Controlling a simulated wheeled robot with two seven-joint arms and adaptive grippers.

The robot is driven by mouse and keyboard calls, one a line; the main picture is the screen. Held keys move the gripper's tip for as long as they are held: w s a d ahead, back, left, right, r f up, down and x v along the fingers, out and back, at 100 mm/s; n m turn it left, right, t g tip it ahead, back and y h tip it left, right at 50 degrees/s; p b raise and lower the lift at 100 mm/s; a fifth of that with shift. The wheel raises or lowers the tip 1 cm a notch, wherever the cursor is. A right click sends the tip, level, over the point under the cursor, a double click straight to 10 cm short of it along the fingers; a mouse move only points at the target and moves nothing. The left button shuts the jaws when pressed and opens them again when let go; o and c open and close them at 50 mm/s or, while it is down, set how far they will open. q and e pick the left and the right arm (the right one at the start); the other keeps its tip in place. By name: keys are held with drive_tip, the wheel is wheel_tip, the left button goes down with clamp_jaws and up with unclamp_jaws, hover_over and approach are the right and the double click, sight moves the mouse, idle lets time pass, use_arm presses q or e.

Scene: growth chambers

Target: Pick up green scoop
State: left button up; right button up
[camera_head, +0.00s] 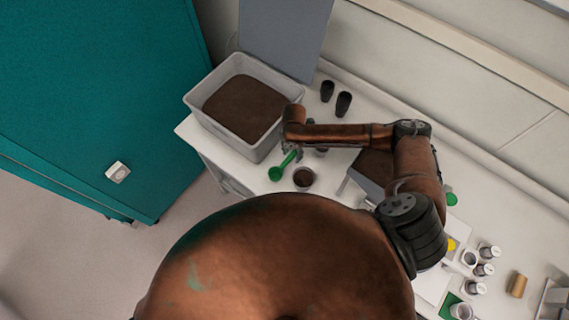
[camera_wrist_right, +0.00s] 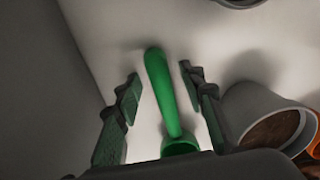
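The green scoop (camera_head: 280,168) lies on the white bench in front of the soil bin. In the right wrist view its green handle (camera_wrist_right: 163,90) runs up the picture, with the scoop's cup low in the picture, partly hidden by my gripper's body. My right gripper (camera_wrist_right: 160,82) is open. Its two fingers stand on either side of the handle, with a gap visible on both sides. In the head view the right gripper (camera_head: 293,148) is over the scoop and partly hidden by its own wrist. My left gripper is not in view.
A grey bin of dark soil (camera_head: 222,71) stands left of my right arm. A small soil-filled pot (camera_head: 303,179) sits close beside the scoop. Two black pots (camera_head: 343,104) stand at the back. Several small jars (camera_head: 485,269) stand at the right. A teal cabinet (camera_head: 90,90) is at the left.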

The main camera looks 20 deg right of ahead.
drive_tip(key=shift+c, duration=0.3)
clamp_jaws()
drive_tip(key=shift+r, duration=0.1)
drive_tip(key=shift+r, duration=0.6)
drive_tip(key=s+a+r+b, duration=0.1)
drive_tip(key=s+a+r, duration=0.8)
drive_tip(key=s+r, duration=0.1)
drive_tip(key=shift+s+r+b, duration=0.3)
drive_tip(key=shift+r+b, duration=0.1)
drive_tip(key=shift+r, duration=0.45)
